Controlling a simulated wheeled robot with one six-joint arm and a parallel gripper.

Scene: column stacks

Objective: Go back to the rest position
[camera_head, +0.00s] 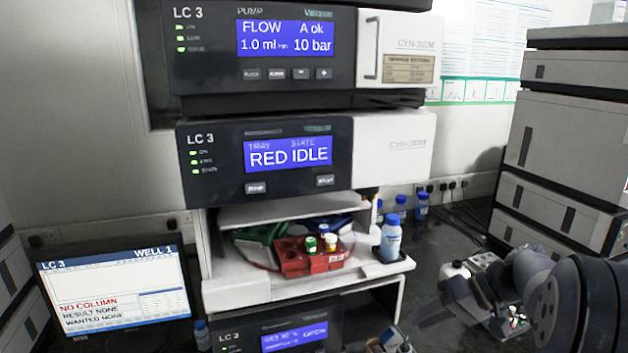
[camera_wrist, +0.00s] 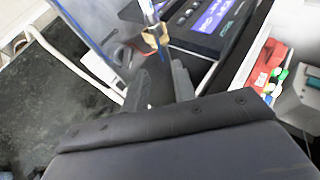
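My gripper shows in the wrist view (camera_wrist: 162,80), its two grey fingers apart with a gap between them and nothing seen held there. Beyond the fingertips is a tan fitting (camera_wrist: 156,36) with blue above and below it; I cannot tell its exact distance. In the head view my arm comes in from the right edge and reaches low over the dark bench, right of the middle stack; the fingertips are hard to make out there.
The middle LC 3 stack (camera_head: 390,155) has an open bay with a red vial rack (camera_head: 290,262) and a blue-capped bottle (camera_head: 391,240). A monitor (camera_head: 115,292) reading NO COLUMN stands left. Another stack (camera_head: 565,145) stands right. Blue-capped bottles (camera_head: 421,207) stand behind.

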